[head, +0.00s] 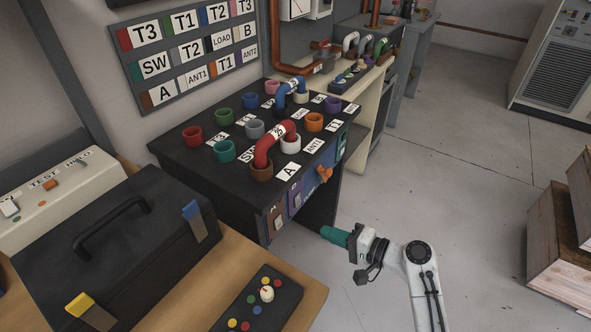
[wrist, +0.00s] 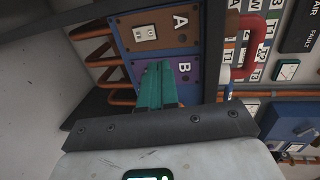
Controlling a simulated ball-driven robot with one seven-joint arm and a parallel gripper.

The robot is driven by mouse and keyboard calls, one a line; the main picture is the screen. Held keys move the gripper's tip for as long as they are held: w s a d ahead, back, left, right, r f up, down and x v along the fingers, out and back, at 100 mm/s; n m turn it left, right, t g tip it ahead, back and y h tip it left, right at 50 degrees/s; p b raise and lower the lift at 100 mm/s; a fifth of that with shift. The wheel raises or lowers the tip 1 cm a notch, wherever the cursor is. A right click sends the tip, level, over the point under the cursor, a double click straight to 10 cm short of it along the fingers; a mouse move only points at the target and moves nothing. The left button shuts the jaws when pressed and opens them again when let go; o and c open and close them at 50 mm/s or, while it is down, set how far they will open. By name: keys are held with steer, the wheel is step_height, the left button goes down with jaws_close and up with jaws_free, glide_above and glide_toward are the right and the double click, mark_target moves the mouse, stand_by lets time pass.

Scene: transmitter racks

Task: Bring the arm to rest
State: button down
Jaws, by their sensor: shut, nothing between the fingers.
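My gripper (head: 332,236) shows in the head view at the end of my white arm, with teal fingers pointing left toward the front of the black patch bench (head: 180,152). In the wrist view the teal fingers of my gripper (wrist: 157,82) lie together, shut and empty. They are in front of a brown panel marked A (wrist: 152,30) and a purple panel marked B (wrist: 188,68). Whether the fingertips touch the bench front cannot be told, but in the head view they appear apart from it.
A red U-link (head: 270,146) and a blue U-link (head: 286,92) sit in coloured sockets on the bench. A black case (head: 110,250) and small control box (head: 255,300) are on the wooden table. Wooden crates (head: 560,240) stand right; grey floor (head: 450,160) between is clear.

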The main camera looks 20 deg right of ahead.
steer(key=s+a+f+n+g+h+p, duration=0.1)
steer(key=s+f+n+g+h, duration=0.15)
steer(key=s, duration=0.45)
steer(key=s+a+f+n+g+h+p, duration=0.1)
steer(key=s+a+f+n+g, duration=0.2)
steer(key=s, duration=0.5)
steer(key=s+d+r+n+g+h+p, duration=0.1)
steer(key=s+d+r+n+g+h, duration=0.1)
steer(key=s, duration=0.6)
steer(key=s+d+r+n+g+h+p, duration=0.1)
steer(key=s+d+r+n+g+h, duration=0.1)
steer(key=s, duration=0.6)
steer(key=d+n+g+h, duration=0.1)
steer(key=d+g+h, duration=0.1)
steer(key=shift+s+d, duration=0.35)
steer(key=shift+d, duration=0.05)
steer(key=shift+w, duration=0.1)
